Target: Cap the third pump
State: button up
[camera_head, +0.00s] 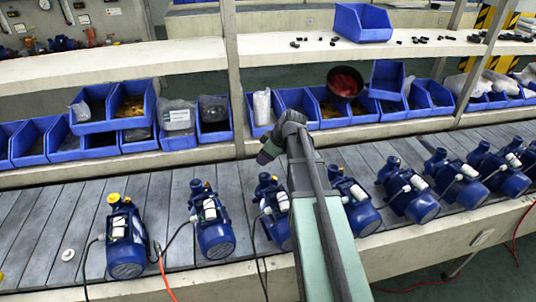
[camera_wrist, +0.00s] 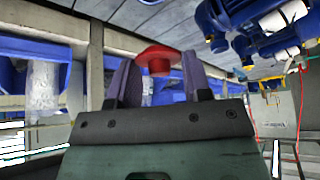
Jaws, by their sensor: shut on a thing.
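My gripper (camera_wrist: 158,76) is shut on a red cap (camera_wrist: 157,54), which sits between its two fingers in the wrist view. In the head view my gripper (camera_head: 267,153) is above the far side of the slatted line, behind the third pump and apart from it; the red cap cannot be made out there. The third pump (camera_head: 267,190) from the left is blue with a white cylinder on its side, and my arm partly covers its right side. The first pump (camera_head: 126,250) has a yellow cap (camera_head: 113,198) on top. The second pump (camera_head: 215,238) shows a blue top without a coloured cap.
Several more blue pumps (camera_head: 412,203) stand along the line to the right. Blue bins (camera_head: 101,127) line the shelf behind, under a concrete ledge (camera_head: 120,61). A white disc (camera_head: 67,255) lies on the slats at left. Cables hang over the front edge.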

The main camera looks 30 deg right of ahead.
aim_at(262, 175)
jog(key=shift+a+f, duration=0.15)
jog(key=shift+f, duration=0.1)
notch_tip(262, 175, down, 6)
jog(key=b, duration=0.6)
jog(key=shift+f+b, duration=0.5)
jog(key=shift+b, duration=0.2)
dwell(0.6)
jog(key=o, duration=1)
jog(key=shift+c, duration=0.2)
jog(key=shift+r, duration=0.1)
jog(key=p+v, duration=0.5)
jog(key=v, duration=0.1)
